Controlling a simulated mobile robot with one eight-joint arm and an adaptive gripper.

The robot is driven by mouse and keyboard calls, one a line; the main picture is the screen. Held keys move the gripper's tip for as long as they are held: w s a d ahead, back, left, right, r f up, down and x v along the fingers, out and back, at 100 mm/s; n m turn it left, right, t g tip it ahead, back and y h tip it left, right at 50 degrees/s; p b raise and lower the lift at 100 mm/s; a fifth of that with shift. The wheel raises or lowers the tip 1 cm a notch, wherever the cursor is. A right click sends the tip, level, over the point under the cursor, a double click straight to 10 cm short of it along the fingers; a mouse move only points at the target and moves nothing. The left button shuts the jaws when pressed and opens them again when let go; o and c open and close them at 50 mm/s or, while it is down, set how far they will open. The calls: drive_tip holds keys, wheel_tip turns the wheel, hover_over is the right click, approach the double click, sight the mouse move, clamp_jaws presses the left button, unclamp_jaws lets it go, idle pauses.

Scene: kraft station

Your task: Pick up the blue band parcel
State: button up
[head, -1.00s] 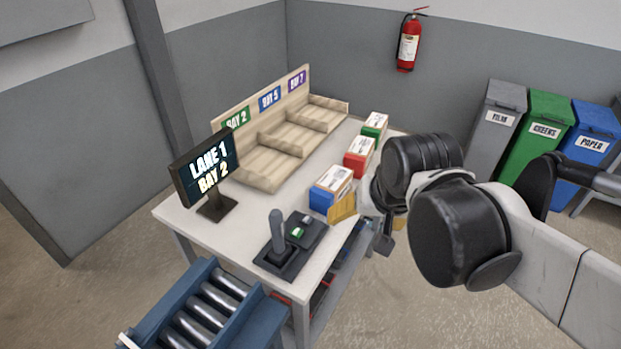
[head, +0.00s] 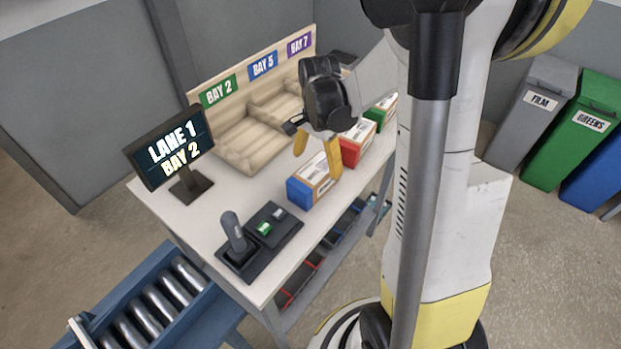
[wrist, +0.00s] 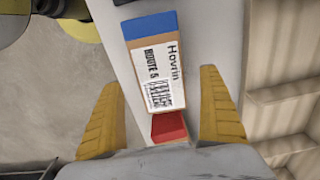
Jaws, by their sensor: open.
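The blue band parcel (head: 312,182) is a cardboard box with a blue end and a white label, standing on the white table. It also shows in the wrist view (wrist: 152,26), its label reading "Hovrin" and "Route 5". My gripper (head: 318,160) is open and empty, with yellow fingers above and around the far part of the parcel in the head view. In the wrist view my gripper (wrist: 163,115) has one finger on each side, with the parcel's line between them. Whether the fingers touch the parcel I cannot tell.
A red band parcel (head: 354,146) and a green band parcel (head: 384,111) stand in a row behind. A wooden bay rack (head: 240,145) lines the back. A "Lane 1 Bay 2" screen (head: 172,148) and a black control box (head: 255,240) stand left and in front. A roller conveyor (head: 150,310) is at lower left.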

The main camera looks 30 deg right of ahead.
sight(314, 178)
drive_tip(key=f+b, duration=0.1)
drive_tip(key=f, duration=0.3)
drive_tip(key=a+f+b, duration=0.1)
drive_tip(key=f, duration=0.1)
drive_tip(key=shift+s+b, duration=0.1)
drive_tip(key=shift+b, duration=0.25)
drive_tip(key=c, duration=1.5)
drive_tip(key=shift+r, duration=0.15)
